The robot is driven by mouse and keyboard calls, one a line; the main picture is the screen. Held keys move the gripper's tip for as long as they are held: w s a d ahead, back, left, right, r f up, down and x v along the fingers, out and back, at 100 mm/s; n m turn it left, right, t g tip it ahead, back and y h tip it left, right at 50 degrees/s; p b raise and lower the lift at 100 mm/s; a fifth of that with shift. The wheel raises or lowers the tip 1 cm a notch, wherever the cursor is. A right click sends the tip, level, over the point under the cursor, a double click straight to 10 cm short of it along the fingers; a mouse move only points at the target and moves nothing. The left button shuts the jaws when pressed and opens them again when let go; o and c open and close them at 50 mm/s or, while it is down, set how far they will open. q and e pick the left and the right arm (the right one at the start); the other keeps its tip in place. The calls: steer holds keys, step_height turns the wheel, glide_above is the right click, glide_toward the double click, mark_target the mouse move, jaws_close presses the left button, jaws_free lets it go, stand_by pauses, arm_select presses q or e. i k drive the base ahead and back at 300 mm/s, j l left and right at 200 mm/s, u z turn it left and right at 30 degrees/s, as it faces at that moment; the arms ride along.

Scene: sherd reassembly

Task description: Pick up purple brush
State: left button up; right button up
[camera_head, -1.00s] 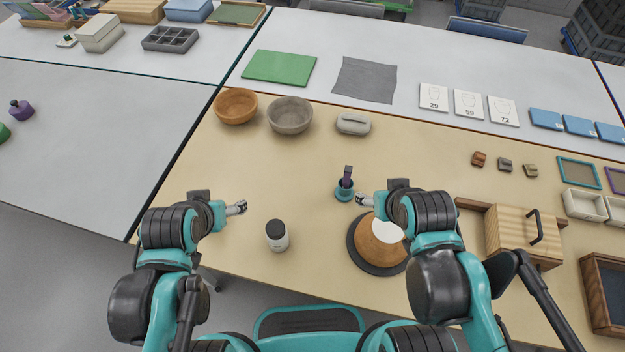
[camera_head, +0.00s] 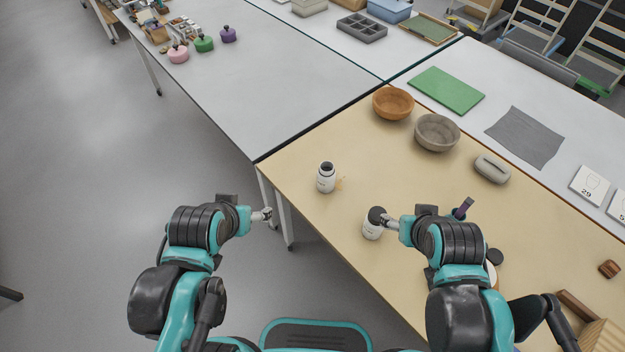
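A dark purple upright handle, apparently the purple brush (camera_head: 464,208), shows just above my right arm; its lower end and holder are hidden behind that arm. My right gripper (camera_head: 388,220) is to its left, apart from it, over or beside a white jar with a dark top (camera_head: 372,230). Whether it touches the jar is unclear. My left gripper (camera_head: 265,215) is left of the table edge, over the floor, with nothing visible in it. The fingers of both are too small to read. A purple knobbed object (camera_head: 228,36) stands far off on the grey table.
Another white jar (camera_head: 326,180) stands near the beige table's (camera_head: 300,165) left corner. An orange bowl (camera_head: 393,102), a grey bowl (camera_head: 437,132) and a grey oblong object (camera_head: 492,168) are farther back. Pink (camera_head: 178,55) and green (camera_head: 204,44) knobbed objects stand beside the purple one.

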mark_target(467, 202)
steer(key=z, duration=1.3)
steer(key=i+j+u, duration=0.2)
steer(key=j+u, duration=0.2)
steer(key=i+j+u, duration=0.35)
steer(key=k+l, duration=0.05)
